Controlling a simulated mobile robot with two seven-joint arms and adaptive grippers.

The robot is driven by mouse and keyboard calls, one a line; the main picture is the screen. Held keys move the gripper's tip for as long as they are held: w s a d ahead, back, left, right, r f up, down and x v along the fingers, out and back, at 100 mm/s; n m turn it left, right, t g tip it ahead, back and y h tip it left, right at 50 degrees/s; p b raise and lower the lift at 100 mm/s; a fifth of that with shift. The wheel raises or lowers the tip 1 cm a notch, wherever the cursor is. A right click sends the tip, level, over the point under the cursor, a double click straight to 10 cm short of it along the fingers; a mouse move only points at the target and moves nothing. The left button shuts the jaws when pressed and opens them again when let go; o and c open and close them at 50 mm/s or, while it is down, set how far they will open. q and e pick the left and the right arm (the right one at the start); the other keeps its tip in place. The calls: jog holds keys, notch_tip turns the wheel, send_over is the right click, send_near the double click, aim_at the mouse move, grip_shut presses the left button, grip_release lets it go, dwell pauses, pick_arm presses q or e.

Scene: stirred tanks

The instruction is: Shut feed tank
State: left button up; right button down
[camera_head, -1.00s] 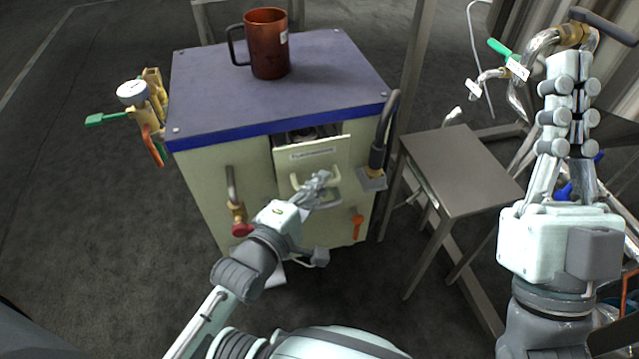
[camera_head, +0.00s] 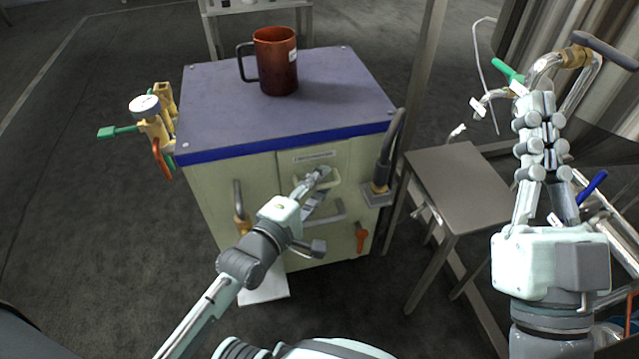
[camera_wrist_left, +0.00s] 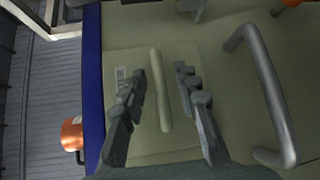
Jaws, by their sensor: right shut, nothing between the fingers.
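A cream cabinet (camera_head: 215,190) with a dark top stands ahead, and its upper drawer front (camera_head: 292,164) looks level with the cabinet face. My left gripper (camera_head: 318,178) is at this drawer. In the left wrist view its fingers are apart, one on each side of the cream bar handle (camera_wrist_left: 160,90); I cannot tell whether they touch it. My right gripper (camera_head: 545,125) is shut and empty, raised at the right, in front of pipes. No thing is legibly marked as the feed tank; the drawer label is unreadable.
A copper-coloured mug (camera_head: 276,62) stands on the cabinet top. A grey bar handle (camera_head: 325,216) sits below the drawer. A gauge with a green-handled valve (camera_head: 120,131) juts out left. A grey side table (camera_head: 458,180) stands right. The floor at left is clear.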

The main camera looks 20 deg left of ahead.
pick_arm(q)
jog(key=v, duration=0.7)
jog(key=shift+s, duration=0.25)
jog(key=shift+s+a, duration=0.1)
